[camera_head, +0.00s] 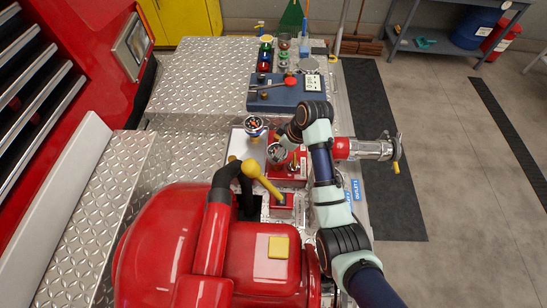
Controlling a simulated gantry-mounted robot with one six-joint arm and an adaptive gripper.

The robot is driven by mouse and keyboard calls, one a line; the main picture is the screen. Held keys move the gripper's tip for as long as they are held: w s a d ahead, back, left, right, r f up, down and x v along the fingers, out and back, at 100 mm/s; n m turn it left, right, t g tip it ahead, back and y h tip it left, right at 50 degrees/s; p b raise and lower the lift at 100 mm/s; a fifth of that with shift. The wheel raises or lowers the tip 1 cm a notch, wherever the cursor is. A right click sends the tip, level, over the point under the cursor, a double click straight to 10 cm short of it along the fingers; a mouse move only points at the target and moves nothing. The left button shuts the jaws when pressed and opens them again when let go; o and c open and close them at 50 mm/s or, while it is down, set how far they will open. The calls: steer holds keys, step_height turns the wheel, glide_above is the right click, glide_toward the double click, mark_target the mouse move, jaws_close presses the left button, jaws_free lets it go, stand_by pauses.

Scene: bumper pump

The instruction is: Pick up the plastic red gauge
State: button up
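Two round gauges with dark dials stand on the bumper near the middle of the head view. One gauge (254,125) has a pale rim with blue and red on it and stands at the upper left. The other gauge (276,153) has a silver-looking rim and stands lower, by a red panel (290,178). Which one is the plastic red gauge is hard to tell at this size. My arm comes from the lower right and bends over at the top. My gripper (282,139) is close above the silver-rimmed gauge and right of the other. Its fingers are too small and dark to read.
A yellow-handled lever (262,180) and a large red pump body (190,255) stand in front. A blue control box (285,92) with a red knob is behind. A red and silver pipe outlet (365,149) is at the right. The diamond-plate deck (200,75) at the back left is clear.

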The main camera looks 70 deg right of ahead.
steer(key=b+x, duration=0.1)
steer(key=x, duration=0.4)
steer(key=shift+f, duration=0.4)
steer(key=shift+d+r, duration=0.1)
steer(key=c, duration=1.6)
step_height(320, 180, up, 20)
steer(key=p, duration=0.3)
